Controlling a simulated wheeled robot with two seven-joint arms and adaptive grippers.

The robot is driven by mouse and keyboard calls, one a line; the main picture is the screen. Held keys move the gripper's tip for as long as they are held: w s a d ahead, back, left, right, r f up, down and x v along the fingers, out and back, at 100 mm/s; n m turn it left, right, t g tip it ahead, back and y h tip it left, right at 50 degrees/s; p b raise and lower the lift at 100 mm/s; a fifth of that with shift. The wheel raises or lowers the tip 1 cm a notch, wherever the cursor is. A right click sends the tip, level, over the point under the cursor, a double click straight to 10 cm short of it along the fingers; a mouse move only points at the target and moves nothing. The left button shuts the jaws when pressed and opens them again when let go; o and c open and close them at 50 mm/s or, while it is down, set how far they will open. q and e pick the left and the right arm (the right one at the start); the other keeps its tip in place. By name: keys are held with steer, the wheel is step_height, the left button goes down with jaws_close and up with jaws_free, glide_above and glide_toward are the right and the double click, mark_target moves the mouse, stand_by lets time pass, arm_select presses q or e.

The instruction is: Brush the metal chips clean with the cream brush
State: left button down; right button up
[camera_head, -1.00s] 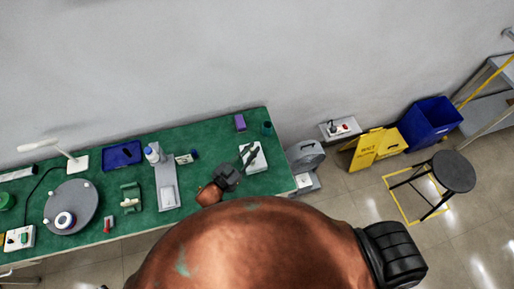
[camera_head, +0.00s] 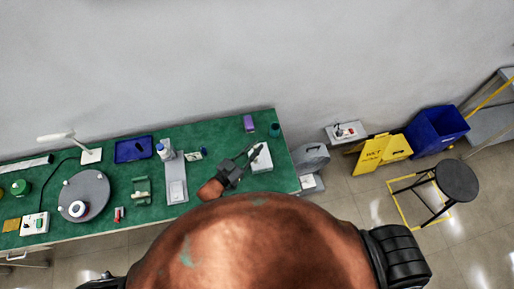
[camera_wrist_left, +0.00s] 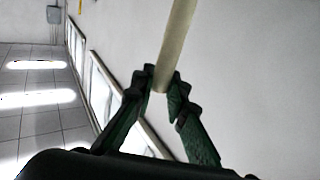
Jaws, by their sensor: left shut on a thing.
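My left gripper (camera_head: 254,152) is over the right end of the green bench, at the left edge of a white tray (camera_head: 265,160). In the left wrist view my left gripper (camera_wrist_left: 163,86) is shut on a long cream stick, which looks like the handle of the cream brush (camera_wrist_left: 177,40). The handle rises upward out of the fingers in that view; the bristles are not seen. The metal chips cannot be made out at this size. My right gripper is not in view.
On the green bench (camera_head: 230,125) stand a purple block (camera_head: 249,123), a dark teal cup (camera_head: 274,130), a grey stand (camera_head: 177,190), a blue tray (camera_head: 134,150) and a round grey turntable (camera_head: 72,203). Yellow signs (camera_head: 371,154), a blue bin (camera_head: 436,130) and a stool (camera_head: 456,180) are at right.

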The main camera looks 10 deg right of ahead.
arm_select(q)
steer(key=r, duration=0.1)
steer(key=r+p, duration=0.1)
steer(key=r, duration=0.1)
steer(key=shift+d+p, duration=0.25)
steer(key=shift+p, duration=0.15)
steer(key=shift+a+r+p, duration=0.2)
steer(key=shift+r+p, duration=0.3)
steer(key=shift+r, duration=0.05)
steer(key=shift+d+f, duration=0.1)
steer(key=shift+d, duration=0.05)
